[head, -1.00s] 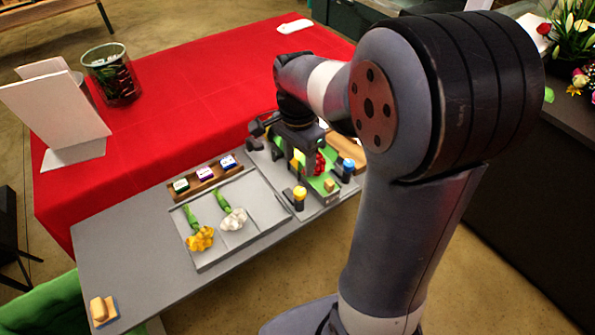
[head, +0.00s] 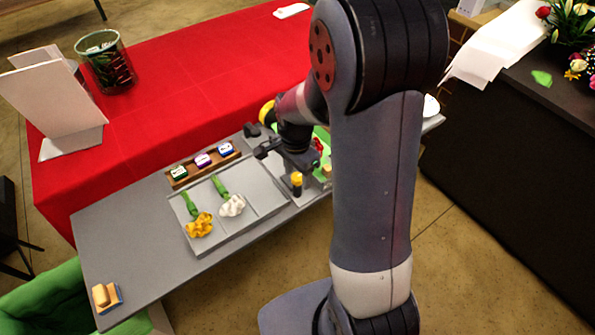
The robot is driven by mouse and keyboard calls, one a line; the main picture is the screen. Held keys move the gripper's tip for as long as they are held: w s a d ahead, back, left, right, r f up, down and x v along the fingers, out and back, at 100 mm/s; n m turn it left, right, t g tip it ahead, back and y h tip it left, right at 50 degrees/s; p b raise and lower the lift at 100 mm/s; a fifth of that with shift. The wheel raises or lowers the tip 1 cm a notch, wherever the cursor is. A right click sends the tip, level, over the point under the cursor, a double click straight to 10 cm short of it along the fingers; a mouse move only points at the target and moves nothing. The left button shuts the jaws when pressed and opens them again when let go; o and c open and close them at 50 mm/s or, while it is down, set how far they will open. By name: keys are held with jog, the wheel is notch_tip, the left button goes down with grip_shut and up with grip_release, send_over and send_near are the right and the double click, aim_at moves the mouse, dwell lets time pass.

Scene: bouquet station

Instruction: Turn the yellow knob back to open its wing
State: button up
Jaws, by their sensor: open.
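The yellow knob (head: 297,179) stands on a dark base at the front of the grey fixture, right of the flower tray. My gripper (head: 296,164) is open, just above and behind the knob in the picture. Its fingertips are small and partly hidden, so I cannot tell whether they touch the knob. Green parts of the fixture (head: 321,136) show behind the gripper, with a red bloom (head: 318,146) beside them. My arm hides the right side of the fixture, and the yellow knob's wing cannot be made out clearly.
The grey tray (head: 262,207) holds a yellow flower (head: 199,226) and a white flower (head: 232,206). A wooden rack (head: 184,182) with green, purple and blue blocks lies behind it. A wooden block (head: 105,296) sits at the table's near left corner. The grey table's left part is clear.

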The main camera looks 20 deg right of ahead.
jog(key=shift+c, duration=0.3)
jog(key=c, duration=0.9)
jog(key=shift+n, duration=0.3)
jog(key=n+b, duration=0.1)
jog(key=n, duration=0.3)
jog(key=n+b, duration=0.1)
jog(key=n, duration=0.4)
jog(key=shift+a, duration=0.1)
jog(key=n, duration=0.8)
jog(key=shift+t+b, duration=0.3)
jog(key=shift+b, duration=0.05)
jog(key=shift+n, duration=0.5)
